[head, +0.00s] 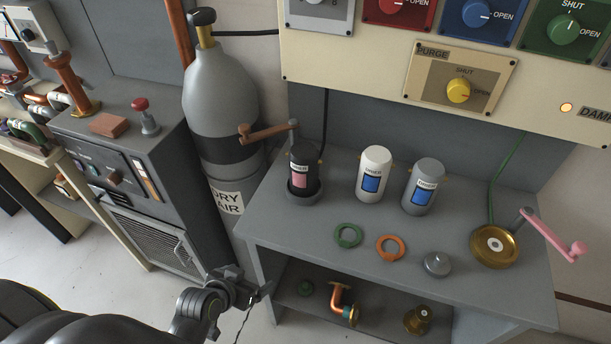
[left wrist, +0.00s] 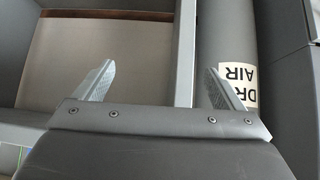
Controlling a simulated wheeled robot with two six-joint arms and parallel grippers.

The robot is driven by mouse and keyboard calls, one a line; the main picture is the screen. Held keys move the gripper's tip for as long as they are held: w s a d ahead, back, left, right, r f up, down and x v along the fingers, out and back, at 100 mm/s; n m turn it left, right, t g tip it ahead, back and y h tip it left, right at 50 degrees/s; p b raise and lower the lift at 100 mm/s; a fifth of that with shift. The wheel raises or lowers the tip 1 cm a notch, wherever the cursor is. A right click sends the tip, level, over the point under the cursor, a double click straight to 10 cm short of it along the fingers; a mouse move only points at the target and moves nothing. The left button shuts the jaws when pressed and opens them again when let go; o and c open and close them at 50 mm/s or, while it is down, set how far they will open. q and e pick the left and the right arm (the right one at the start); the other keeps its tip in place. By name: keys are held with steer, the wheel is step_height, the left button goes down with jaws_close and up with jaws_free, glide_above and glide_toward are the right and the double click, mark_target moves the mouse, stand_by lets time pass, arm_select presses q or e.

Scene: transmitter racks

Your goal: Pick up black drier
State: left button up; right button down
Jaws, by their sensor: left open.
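The black drier (head: 304,165) is a dark canister with a pink window and a label. It stands upright in a round dark holder at the left end of the grey bench (head: 300,232). A copper-coloured lever is above it. My left gripper (head: 262,288) is open and empty, low in front of the bench's left side, apart from the drier. In the left wrist view its two fingers (left wrist: 160,88) are spread with nothing between them. The drier does not show in that view. My right gripper is not in view.
A white drier (head: 374,174) and a grey drier (head: 421,187) stand right of the black one. Green (head: 348,236) and orange (head: 390,248) rings lie in front. A grey gas cylinder (head: 222,100) stands left of the bench. A brass wheel (head: 495,247) with a pink crank is at right.

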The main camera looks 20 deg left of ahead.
arm_select(q)
step_height(320, 180, up, 11)
steer(key=w+d+m+t+h+b, duration=0.1)
steer(key=d+t, duration=0.1)
steer(key=t+h, duration=0.1)
steer(key=t, duration=0.6)
glide_toward(296, 165)
steer(key=w+p, duration=0.1)
steer(key=w, duration=0.2)
steer(key=w+d+p, duration=0.1)
steer(key=w+p, duration=0.1)
steer(key=w, duration=0.1)
steer(key=w+p, duration=0.1)
steer(key=w, duration=0.2)
steer(key=shift+w+d, duration=0.15)
steer(key=shift+d, duration=0.2)
steer(key=shift+w+d+p, duration=0.25)
steer(key=shift+w+p, duration=0.3)
steer(key=shift+w, duration=0.7)
steer(key=shift+w+d+p, duration=0.25)
steer(key=shift+w+p, duration=0.3)
steer(key=shift+w, duration=0.65)
steer(key=shift+w+f, duration=0.15)
steer(key=shift+w, duration=0.25)
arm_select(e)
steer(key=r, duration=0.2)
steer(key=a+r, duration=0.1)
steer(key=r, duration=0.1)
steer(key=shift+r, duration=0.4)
